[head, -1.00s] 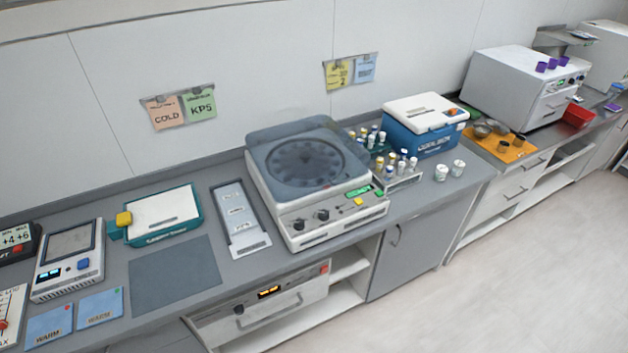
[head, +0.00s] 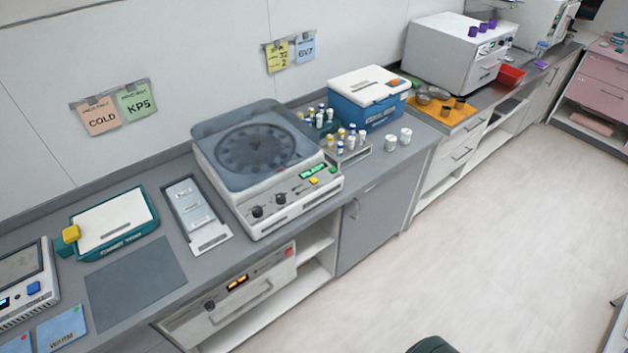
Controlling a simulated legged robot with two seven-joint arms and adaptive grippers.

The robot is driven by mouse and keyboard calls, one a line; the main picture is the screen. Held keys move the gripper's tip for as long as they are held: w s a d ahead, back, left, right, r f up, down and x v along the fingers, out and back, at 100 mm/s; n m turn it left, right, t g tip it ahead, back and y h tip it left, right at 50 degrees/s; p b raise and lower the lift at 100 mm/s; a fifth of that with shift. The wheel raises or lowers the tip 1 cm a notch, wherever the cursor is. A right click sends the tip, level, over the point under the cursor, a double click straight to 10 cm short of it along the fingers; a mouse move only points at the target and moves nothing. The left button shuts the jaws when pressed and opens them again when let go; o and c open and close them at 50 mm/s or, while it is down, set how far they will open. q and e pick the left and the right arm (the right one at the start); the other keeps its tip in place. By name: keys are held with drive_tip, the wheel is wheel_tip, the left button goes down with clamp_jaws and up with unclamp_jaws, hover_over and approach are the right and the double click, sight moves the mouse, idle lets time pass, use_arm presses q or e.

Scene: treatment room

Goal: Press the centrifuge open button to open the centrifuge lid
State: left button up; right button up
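The centrifuge (head: 282,207) stands on the grey counter, a white box with a shut, see-through grey lid (head: 258,148) over a dark round rotor. Which button opens the lid cannot be read at this size. Neither of my grippers is in the head view. A dark rounded shape shows at the bottom edge, too cut off to identify.
A rack of vials (head: 347,150) and two white jars stand right of the centrifuge, before a blue cooler box (head: 362,112). A grey labelled tray (head: 194,215) and a teal-edged box (head: 114,222) lie to its left. The floor (head: 480,230) in front is clear.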

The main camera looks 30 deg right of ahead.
clamp_jaws()
idle(1.1)
